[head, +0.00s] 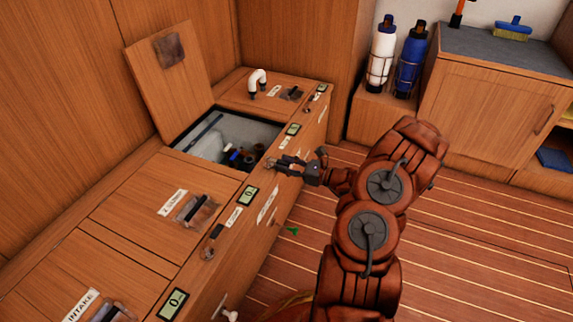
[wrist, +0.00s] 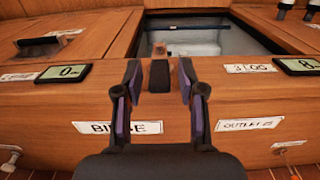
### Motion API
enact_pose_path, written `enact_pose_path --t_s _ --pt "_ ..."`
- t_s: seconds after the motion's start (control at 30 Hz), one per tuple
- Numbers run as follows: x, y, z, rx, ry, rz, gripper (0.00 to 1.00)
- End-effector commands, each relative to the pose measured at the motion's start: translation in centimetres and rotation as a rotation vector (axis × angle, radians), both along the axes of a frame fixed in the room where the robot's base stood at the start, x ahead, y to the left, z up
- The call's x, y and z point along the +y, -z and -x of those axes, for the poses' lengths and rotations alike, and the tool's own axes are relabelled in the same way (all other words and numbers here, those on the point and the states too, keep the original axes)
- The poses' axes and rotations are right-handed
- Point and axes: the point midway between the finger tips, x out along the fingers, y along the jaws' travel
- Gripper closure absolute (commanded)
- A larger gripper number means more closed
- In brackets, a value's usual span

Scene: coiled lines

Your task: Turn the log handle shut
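My gripper (head: 275,163) reaches the front edge of the locker row, beside the open compartment. In the wrist view my gripper (wrist: 160,68) is open, with one finger on each side of a short dark block (wrist: 159,78). Gaps show between the block and both fingers. The block stands left of the "3 LOG" label (wrist: 250,68), so it appears to be the log handle. A small brown piece (wrist: 159,49) shows just beyond it. In the head view the handle is mostly hidden by my gripper, and its turn angle cannot be told.
The open compartment (head: 181,139) holds dark bottles, and its wooden lid (head: 165,75) leans upright behind. A similar handle (head: 212,240) sits nearer on the locker edge, another (head: 308,104) farther. Displays (head: 248,195) line the edge. The striped floor (head: 460,230) is clear at right.

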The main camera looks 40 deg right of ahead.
Motion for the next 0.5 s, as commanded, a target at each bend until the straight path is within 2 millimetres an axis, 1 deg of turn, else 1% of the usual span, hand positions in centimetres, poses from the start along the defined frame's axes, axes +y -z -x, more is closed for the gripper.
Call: enact_pose_path --t_s 0.03,0.33,0.5 --pt "-0.01 0.0 0.01 0.0 0.0 0.0 0.69" --pt "-0.03 -0.01 0.02 0.0 0.001 0.0 1.0" --pt "-0.05 -0.01 0.02 0.0 0.001 0.0 1.0"
